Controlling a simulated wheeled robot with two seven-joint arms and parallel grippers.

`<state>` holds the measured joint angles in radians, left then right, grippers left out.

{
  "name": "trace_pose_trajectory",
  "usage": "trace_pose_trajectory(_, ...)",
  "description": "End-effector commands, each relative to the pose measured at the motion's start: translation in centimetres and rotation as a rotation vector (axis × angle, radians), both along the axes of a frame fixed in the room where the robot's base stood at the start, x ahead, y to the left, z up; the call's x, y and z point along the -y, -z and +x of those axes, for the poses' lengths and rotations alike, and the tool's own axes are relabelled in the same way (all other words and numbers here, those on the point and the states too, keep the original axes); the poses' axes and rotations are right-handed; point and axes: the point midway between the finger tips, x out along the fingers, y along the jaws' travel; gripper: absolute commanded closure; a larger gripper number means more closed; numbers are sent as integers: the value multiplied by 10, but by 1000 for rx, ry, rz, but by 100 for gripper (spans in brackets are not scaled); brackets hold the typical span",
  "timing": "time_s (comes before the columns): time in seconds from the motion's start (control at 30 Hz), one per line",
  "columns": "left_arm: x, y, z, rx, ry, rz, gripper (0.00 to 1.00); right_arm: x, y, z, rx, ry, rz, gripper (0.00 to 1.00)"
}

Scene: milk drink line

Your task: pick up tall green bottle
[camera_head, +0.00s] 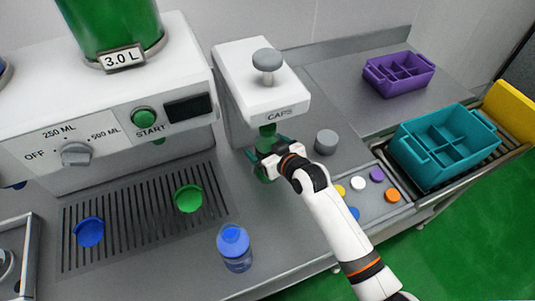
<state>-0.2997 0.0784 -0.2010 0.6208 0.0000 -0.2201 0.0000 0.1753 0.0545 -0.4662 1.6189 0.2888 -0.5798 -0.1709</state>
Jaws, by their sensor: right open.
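A green bottle (262,174) stands under the white capping machine marked CAPS (262,80). Only parts of it show, because my right gripper (266,153) covers most of its body. My right arm comes in from the lower right. The right gripper is open, with its fingers at the bottle's sides; I cannot tell whether they touch it. My left gripper is not in view.
The filling machine (110,110) stands at left over a slotted drip tray with blue (89,231) and green (188,198) round pieces. A blue-capped bottle (235,248) stands at front. Coloured caps (358,183), a grey cylinder (326,142), and purple (380,79) and teal (404,160) crates are at right.

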Motion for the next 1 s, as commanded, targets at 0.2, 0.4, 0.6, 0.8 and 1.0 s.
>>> trace_pose_trajectory(0.2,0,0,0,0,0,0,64,0,0,0,0,0,0,22)
trace_pose_trajectory(0.4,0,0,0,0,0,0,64,0,0,0,0,0,0,55)
trace_pose_trajectory(0.6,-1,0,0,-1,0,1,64,0,-2,0,4,1,2,80)
trace_pose_trajectory(0.8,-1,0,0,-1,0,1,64,0,-2,0,4,1,2,80)
trace_pose_trajectory(1.0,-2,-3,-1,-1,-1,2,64,0,-6,1,4,1,2,80)
